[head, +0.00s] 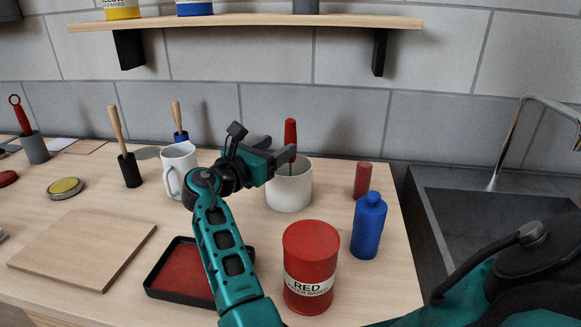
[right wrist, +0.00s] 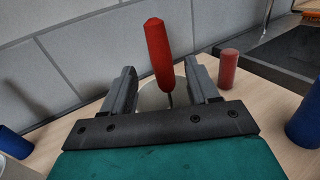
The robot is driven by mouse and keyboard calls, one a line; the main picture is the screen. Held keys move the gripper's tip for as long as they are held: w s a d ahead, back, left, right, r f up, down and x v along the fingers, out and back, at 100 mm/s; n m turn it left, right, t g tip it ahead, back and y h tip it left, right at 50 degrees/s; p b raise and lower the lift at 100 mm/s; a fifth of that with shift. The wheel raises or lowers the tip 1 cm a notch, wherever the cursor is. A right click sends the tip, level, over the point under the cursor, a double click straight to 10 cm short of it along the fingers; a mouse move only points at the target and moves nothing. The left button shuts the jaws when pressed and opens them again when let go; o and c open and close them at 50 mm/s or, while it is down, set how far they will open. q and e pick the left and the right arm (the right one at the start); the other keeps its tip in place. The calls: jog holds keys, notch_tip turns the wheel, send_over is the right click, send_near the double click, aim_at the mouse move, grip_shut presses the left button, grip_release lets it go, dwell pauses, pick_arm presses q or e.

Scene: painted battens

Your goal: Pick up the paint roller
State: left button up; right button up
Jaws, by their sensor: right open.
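The paint roller shows as a red upright handle (head: 290,133) on a thin metal rod, standing in a white pot (head: 289,189). Its lower part is hidden inside the pot. My right gripper (head: 284,152) is open at the pot's rim height or a little above, close to the handle. In the right wrist view the red handle (right wrist: 158,55) rises beyond and between the two open fingers (right wrist: 160,75), with the pot behind them. I cannot tell whether a finger touches it. My left gripper is not in view.
A white mug (head: 178,170) stands left of the gripper. A red paint can (head: 310,265), a blue bottle (head: 368,226) and a red cylinder (head: 362,180) stand to the right. A black tray (head: 172,292) lies below my arm. The sink (head: 440,200) is at right, a shelf (head: 250,22) above.

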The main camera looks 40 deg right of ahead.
aim_at(287, 143)
jog(key=shift+x, duration=3)
jog(key=shift+s+f, duration=0.1)
jog(key=shift+f, duration=0.05)
jog(key=c, duration=1)
